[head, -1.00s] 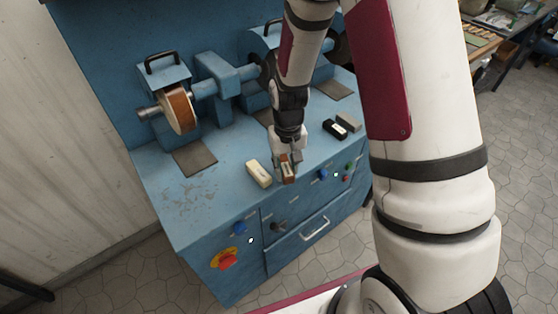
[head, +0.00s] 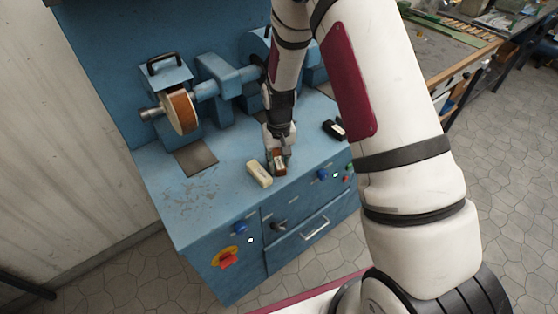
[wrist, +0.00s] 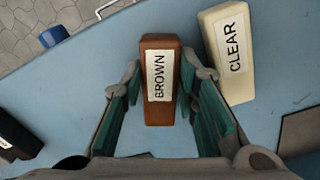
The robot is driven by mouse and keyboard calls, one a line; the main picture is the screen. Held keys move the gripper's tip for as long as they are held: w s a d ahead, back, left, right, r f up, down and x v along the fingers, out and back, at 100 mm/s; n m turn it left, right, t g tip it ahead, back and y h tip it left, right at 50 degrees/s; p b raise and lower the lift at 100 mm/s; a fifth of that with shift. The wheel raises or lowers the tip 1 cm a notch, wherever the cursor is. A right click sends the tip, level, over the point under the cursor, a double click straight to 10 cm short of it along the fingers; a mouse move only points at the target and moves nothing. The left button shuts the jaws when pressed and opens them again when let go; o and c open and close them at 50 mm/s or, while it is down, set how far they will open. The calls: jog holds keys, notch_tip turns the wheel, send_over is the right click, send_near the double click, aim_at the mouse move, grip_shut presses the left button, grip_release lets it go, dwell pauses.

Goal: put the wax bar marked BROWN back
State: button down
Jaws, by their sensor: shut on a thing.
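The brown wax bar (wrist: 158,98), with a white label reading BROWN, stands between the green-padded fingers of my gripper (wrist: 160,95) in the wrist view. In the head view my gripper (head: 279,165) is shut on this bar (head: 280,169) over the front part of the blue machine's top. I cannot tell whether the bar touches the surface. A cream wax bar (wrist: 228,52) marked CLEAR lies just right of it in the wrist view. In the head view the cream bar (head: 259,173) is close on the left, with a narrow gap between.
A black bar (head: 333,130) lies farther right on the blue machine top (head: 215,195). A sanding wheel (head: 182,113) and its housings stand behind. Knobs and a red button (head: 228,259) are on the front panel. The top's left part is clear.

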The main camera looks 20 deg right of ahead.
jog(key=shift+f, duration=0.1)
jog(key=c, duration=1.5)
grip_release()
jog(key=shift+c, duration=0.2)
notch_tip(320, 180, up, 13)
jog(key=b, duration=0.1)
notch_tip(320, 180, up, 15)
jog(key=t, duration=0.2)
send_over(279, 163)
jog(key=s, duration=0.9)
jog(key=s+r+t, duration=0.1)
jog(key=s+r, duration=0.1)
jog(key=s, duration=0.3)
jog(key=s+r+t, duration=0.1)
jog(key=s+r, duration=0.1)
jog(key=s, duration=0.4)
jog(key=s+r+n+t, duration=0.1)
jog(key=s+r, duration=0.2)
jog(key=s, duration=0.2)
jog(key=shift+s+d, duration=0.2)
